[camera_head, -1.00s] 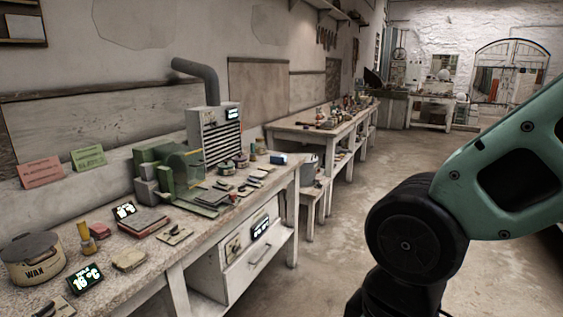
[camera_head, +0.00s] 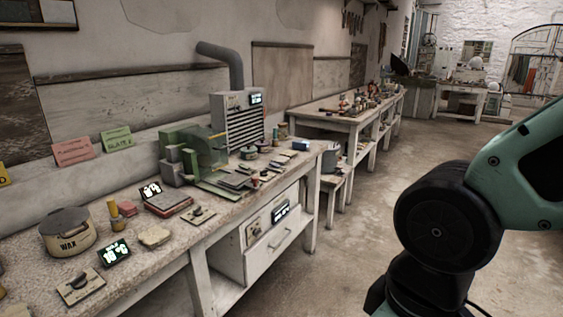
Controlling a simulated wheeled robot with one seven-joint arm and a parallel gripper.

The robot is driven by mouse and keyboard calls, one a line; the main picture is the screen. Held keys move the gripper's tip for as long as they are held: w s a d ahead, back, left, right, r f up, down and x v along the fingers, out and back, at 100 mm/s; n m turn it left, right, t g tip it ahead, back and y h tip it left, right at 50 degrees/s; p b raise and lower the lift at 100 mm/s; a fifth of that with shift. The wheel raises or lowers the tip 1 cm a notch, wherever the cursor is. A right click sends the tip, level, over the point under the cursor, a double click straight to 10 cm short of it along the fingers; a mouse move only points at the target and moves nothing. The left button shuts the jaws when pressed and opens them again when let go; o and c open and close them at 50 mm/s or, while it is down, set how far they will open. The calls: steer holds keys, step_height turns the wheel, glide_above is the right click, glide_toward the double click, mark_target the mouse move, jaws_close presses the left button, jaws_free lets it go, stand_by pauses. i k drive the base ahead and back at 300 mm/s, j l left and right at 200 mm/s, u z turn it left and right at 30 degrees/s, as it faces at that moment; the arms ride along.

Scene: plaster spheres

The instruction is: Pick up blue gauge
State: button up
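A small blue-and-white block (camera_head: 300,145) lies near the far right end of the near workbench (camera_head: 232,207). It is too small to tell whether it is the blue gauge. No other clearly blue thing shows on this bench. Part of my green and black arm fills the right side of the view, over the floor and apart from the bench. My gripper is out of view.
On the bench stand a wax tin (camera_head: 68,236), a small lit display (camera_head: 114,252), a green machine (camera_head: 195,160) and a grey vented box (camera_head: 238,122) with a pipe. A second bench (camera_head: 340,112) stands behind. The floor (camera_head: 350,245) between bench and arm is clear.

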mark_target(299, 145)
steer(key=i+u, duration=0.1)
steer(key=i, duration=0.4)
steer(key=i+l, duration=0.1)
steer(key=i, duration=0.4)
steer(key=i+u, duration=0.15)
steer(key=i, duration=0.35)
steer(key=i+l+u, duration=0.1)
steer(key=i, duration=0.4)
steer(key=i+l+u, duration=0.1)
steer(key=i+l, duration=0.15)
steer(key=i, duration=0.2)
steer(key=i+l, duration=0.2)
steer(key=i, duration=0.3)
steer(key=j+u, duration=0.05)
